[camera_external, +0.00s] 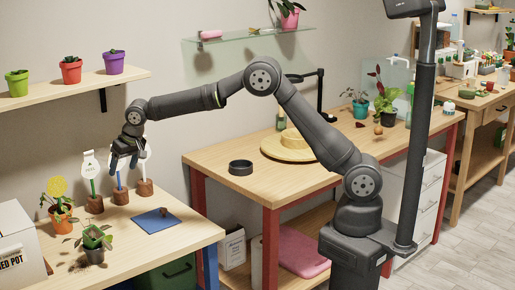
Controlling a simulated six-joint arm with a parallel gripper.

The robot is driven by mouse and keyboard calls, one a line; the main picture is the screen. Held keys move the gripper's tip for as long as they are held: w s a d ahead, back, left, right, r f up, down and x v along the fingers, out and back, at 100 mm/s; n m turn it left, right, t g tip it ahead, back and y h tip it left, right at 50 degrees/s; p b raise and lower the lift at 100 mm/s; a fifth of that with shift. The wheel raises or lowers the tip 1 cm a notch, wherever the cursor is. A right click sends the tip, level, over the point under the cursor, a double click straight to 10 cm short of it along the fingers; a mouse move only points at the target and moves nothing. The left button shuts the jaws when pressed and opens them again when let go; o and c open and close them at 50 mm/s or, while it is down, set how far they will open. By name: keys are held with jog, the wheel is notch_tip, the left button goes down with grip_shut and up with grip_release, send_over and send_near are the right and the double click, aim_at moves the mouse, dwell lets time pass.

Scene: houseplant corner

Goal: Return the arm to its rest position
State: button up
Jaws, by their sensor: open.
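My gripper (124,162) is at the end of my arm, stretched out to the left above the left table (190,232). Its fingers point down and stand apart, and I see nothing held between them. It is close to several plant markers in brown blocks; a white marker (91,168) stands just left of it. A blue marker (119,182) is below it and another pale marker (145,172) is just right of it. The gripper overlaps the tops of these in the picture, and I cannot tell whether it touches any.
A blue mat (157,218) lies on the left table with a small brown thing on it. Potted plants (60,205) and a white box (18,245) stand at the left. A wall shelf (75,88) holds several pots. The middle table (225,160) carries a dark ring (240,167) and a round wooden board (280,150).

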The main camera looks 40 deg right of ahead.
jog(key=w+d+m+h, duration=0.1)
jog(key=w+d, duration=0.3)
jog(key=d, duration=0.9)
jog(key=w+d+m+h, duration=0.1)
jog(key=w+d+m, duration=0.2)
jog(key=d, duration=1.1)
jog(key=w+d+m, duration=0.2)
jog(key=w+d, duration=0.3)
jog(key=d, duration=0.8)
jog(key=shift+w+d+r+m+h, duration=0.2)
jog(key=shift+r+m+h, duration=0.05)
jog(key=shift+m+h, duration=0.15)
